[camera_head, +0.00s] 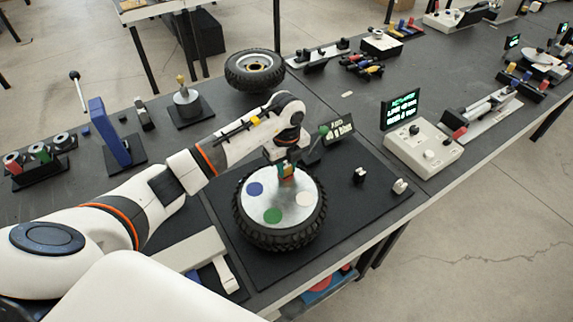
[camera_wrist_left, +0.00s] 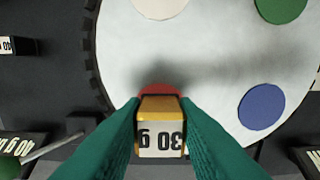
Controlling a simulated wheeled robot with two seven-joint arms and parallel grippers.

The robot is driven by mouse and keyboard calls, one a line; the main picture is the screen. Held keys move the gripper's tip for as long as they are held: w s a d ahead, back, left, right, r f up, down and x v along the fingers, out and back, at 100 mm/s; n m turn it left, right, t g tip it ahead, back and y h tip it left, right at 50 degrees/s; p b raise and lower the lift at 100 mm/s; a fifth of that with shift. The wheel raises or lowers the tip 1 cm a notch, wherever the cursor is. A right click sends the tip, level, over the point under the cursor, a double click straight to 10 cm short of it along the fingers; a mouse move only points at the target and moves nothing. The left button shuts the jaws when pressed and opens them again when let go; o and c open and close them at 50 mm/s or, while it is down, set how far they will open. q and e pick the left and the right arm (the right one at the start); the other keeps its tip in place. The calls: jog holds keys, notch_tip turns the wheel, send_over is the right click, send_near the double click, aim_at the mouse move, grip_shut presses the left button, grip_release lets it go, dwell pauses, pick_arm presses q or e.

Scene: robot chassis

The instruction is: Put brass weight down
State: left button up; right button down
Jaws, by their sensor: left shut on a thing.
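The brass weight (camera_wrist_left: 160,148) has a gold top and a pale face that reads 30 g, upside down in the left wrist view. My left gripper (camera_wrist_left: 161,112) is shut on it with green fingers on both sides. In the head view the gripper (camera_head: 286,168) is over the far part of a grey disc (camera_head: 281,199) on a black tyre (camera_head: 289,241). A red spot (camera_wrist_left: 157,89) shows partly behind the weight. I cannot tell whether the weight touches the disc. The blue (camera_head: 255,188), green (camera_head: 272,215) and white (camera_head: 304,199) spots are bare. My right gripper is not in view.
A dark label sign (camera_head: 339,129) stands just behind the disc. Small blocks (camera_head: 359,175) and (camera_head: 400,186) stand on the mat to the right. A white console (camera_head: 423,148) is farther right. A spare wheel (camera_head: 254,69) lies behind.

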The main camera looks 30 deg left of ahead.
aim_at(286, 166)
pick_arm(q)
jog(key=shift+f, duration=0.2)
jog(key=o, duration=0.7)
jog(key=shift+r, duration=0.1)
jog(key=shift+o, duration=1.2)
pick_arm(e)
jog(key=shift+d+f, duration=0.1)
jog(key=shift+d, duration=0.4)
pick_arm(q)
jog(key=shift+r, duration=0.25)
jog(key=shift+w+r, duration=0.1)
jog(key=shift+r, duration=0.25)
notch_tip(286, 166, up, 11)
jog(key=b, duration=0.2)
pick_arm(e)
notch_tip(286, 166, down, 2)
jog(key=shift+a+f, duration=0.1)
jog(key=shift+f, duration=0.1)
